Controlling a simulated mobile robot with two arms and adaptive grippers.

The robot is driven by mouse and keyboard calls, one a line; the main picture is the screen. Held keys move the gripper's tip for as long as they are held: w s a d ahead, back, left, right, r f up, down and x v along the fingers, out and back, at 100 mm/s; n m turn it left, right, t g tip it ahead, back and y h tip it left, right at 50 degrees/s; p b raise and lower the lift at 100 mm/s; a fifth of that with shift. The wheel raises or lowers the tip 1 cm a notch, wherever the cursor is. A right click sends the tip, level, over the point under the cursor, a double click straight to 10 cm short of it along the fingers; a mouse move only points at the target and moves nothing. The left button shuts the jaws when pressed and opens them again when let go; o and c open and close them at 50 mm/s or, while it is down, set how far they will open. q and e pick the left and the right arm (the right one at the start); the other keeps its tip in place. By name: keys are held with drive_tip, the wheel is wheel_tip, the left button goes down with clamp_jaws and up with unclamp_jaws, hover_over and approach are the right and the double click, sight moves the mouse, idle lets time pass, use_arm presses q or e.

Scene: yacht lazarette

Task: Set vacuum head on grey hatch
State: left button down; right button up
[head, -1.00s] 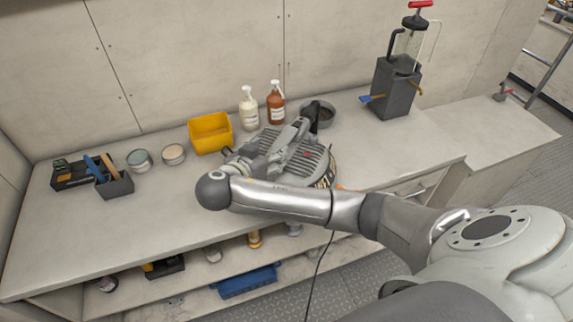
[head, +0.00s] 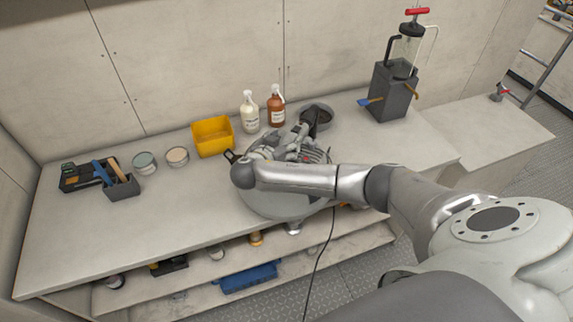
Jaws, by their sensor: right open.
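A round grey body with a ribbed top, which looks like the vacuum head (head: 280,208), is on the bench beneath my right arm. Its smooth near side shows close to the bench's front edge; much of its top is hidden by my arm. A black cord hangs down in front of the bench below it. My right gripper (head: 312,121) is open, beyond the vacuum head, with its dark fingers in front of a dark round bowl. I cannot tell whether it touches anything. I cannot make out the grey hatch for sure. My left gripper is out of view.
A yellow bin (head: 213,137), a white bottle (head: 250,114) and an orange-brown bottle (head: 276,112) stand behind. Two tins and tool holders (head: 122,187) are left; a grey pump (head: 391,92) is right. The bench's left front (head: 150,220) is clear.

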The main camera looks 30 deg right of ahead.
drive_tip(key=shift+w+d+f, duration=0.1)
drive_tip(key=shift+d, duration=0.05)
clamp_jaws()
idle(0.4)
drive_tip(key=shift+w+r, duration=0.15)
drive_tip(key=shift+r, duration=0.05)
